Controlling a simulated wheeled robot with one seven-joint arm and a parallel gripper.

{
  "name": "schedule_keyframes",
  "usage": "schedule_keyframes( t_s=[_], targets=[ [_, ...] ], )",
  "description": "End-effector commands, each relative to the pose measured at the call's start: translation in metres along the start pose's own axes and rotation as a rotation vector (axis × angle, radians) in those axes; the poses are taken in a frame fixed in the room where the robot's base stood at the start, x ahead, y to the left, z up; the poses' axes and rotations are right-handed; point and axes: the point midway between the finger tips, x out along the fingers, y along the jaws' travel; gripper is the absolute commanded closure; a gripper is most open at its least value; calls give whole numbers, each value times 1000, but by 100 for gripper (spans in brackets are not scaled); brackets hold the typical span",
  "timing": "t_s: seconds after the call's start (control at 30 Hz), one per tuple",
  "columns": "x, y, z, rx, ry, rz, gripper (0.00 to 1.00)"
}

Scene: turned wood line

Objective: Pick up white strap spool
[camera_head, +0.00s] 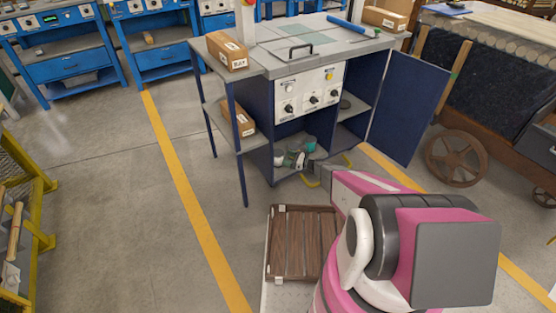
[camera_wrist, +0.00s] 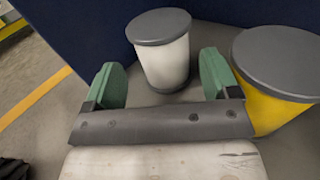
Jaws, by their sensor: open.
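The white strap spool (camera_wrist: 164,62) stands upright in the wrist view, a white cylinder with grey end discs. My gripper (camera_wrist: 161,75) is open, with one green finger to the left of the spool and one to the right. The spool is just beyond and between the fingers, with gaps visible on both sides. I cannot tell how deep it sits between them. In the head view my arm reaches to the low opening of the blue cabinet (camera_head: 258,103), where the spool is hard to make out.
A yellow spool with a grey top (camera_wrist: 282,62) stands close by the right finger. A dark blue panel (camera_wrist: 82,30) rises behind the white spool. The open cabinet door (camera_head: 408,108) is right of my arm. A brown slatted crate (camera_head: 303,240) lies near my base.

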Motion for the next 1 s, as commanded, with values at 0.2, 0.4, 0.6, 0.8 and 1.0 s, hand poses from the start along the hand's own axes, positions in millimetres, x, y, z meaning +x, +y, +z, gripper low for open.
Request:
schedule_keyframes(
  t_s=[0.2, 0.4, 0.6, 0.8, 1.0],
  targets=[
    [16, -1, 0, -1, 1, 0, 19],
    [45, -2, 1, -1, 0, 1, 19],
    [54, -1, 1, -1, 1, -1, 19],
    [53, -1, 1, -1, 1, -1, 45],
    [53, -1, 2, -1, 0, -1, 56]
  ],
)
